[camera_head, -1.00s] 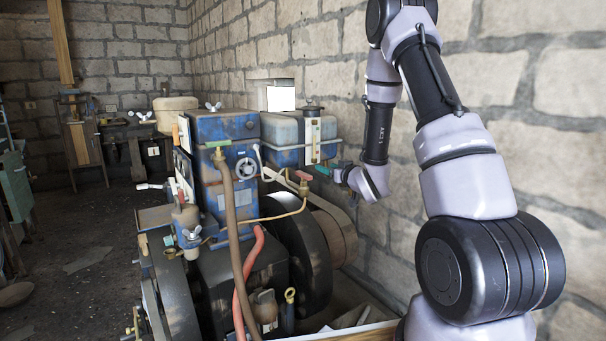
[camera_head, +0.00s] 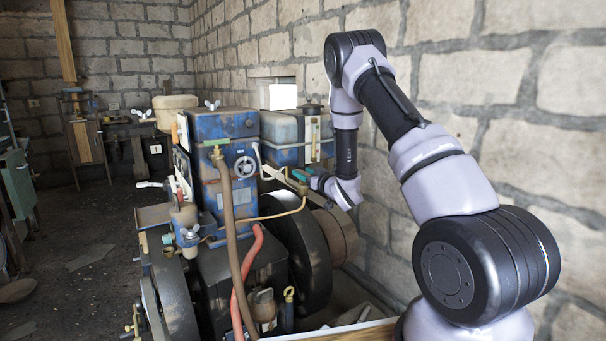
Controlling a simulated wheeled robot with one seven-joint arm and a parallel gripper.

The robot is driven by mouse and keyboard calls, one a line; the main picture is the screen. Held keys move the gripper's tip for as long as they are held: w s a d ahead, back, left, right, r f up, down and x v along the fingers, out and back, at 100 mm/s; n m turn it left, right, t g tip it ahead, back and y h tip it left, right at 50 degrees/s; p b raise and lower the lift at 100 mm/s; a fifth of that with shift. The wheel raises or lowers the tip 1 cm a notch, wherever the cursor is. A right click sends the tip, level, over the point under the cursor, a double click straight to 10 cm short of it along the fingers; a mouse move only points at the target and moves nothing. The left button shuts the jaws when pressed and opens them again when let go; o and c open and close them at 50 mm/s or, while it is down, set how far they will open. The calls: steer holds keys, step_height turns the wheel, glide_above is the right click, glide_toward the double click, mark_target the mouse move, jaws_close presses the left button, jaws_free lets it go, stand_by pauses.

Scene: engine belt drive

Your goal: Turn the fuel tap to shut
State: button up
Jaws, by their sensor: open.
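The fuel tap (camera_head: 302,189) is a small brass fitting below the blue fuel tank (camera_head: 282,154), at the upper end of a thin copper pipe (camera_head: 298,207). Its red handle is now mostly hidden by my gripper or too small to make out. My gripper (camera_head: 301,174) comes in from the right, with its teal fingertips at the tap's handle. The jaws are open. I cannot tell whether the fingers touch the handle or only stand around it.
The blue engine (camera_head: 225,165) stands left of the tap, with a brown hose (camera_head: 229,215) and a red hose (camera_head: 241,275) in front. A dark flywheel (camera_head: 305,250) is below. The stone wall (camera_head: 400,235) is close behind my arm. The floor at left is open.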

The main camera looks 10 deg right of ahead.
steer(key=shift+w+a, duration=0.15)
steer(key=shift+w, duration=0.2)
jaws_close()
